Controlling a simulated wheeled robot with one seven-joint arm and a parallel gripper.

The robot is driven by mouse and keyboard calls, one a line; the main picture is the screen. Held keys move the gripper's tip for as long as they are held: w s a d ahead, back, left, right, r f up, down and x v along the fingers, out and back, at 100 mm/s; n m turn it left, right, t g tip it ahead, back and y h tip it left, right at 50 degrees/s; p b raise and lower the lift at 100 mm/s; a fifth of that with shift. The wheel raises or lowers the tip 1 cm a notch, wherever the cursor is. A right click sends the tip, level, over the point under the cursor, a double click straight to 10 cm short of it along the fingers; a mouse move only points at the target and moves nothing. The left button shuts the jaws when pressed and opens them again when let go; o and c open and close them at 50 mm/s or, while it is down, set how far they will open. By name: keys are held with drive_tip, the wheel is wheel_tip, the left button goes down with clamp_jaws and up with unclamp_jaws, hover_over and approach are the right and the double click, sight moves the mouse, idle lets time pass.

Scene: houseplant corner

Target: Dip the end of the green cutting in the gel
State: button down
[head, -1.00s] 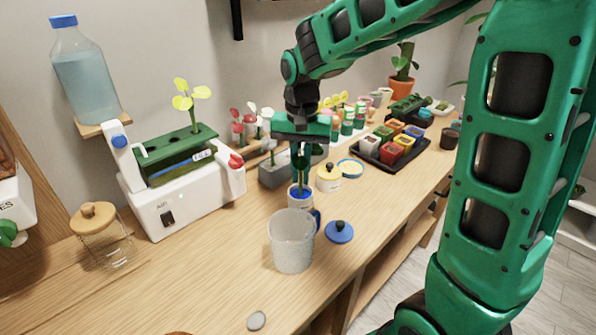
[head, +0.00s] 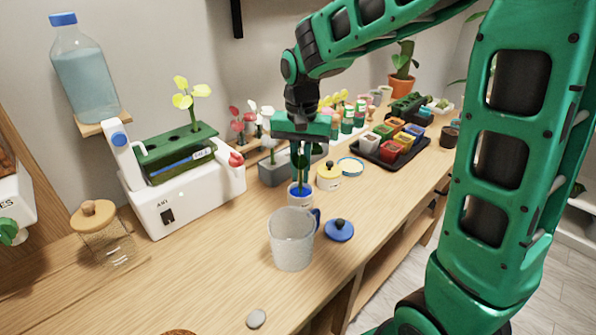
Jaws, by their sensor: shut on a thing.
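My gripper (head: 300,158) points straight down and is shut on the green cutting (head: 298,161), whose dark green leaves show between and beside the fingers. Directly below stands a small white pot (head: 300,202) with blue gel (head: 299,190) in its open top. The cutting's lower end reaches down to the pot's mouth. I cannot tell how deep it sits in the gel, since the fingers and rim hide it. A blue lid (head: 339,231) with a dark knob lies on the bench to the right of the pot.
A grey mug (head: 291,240) stands close in front of the gel pot. A yellow-lidded jar (head: 329,176) and a round tin (head: 350,166) are behind right. A white device (head: 190,190) with a yellow-leaved cutting stands left.

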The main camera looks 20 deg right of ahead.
sight(301, 156)
drive_tip(key=shift+r, duration=3.5)
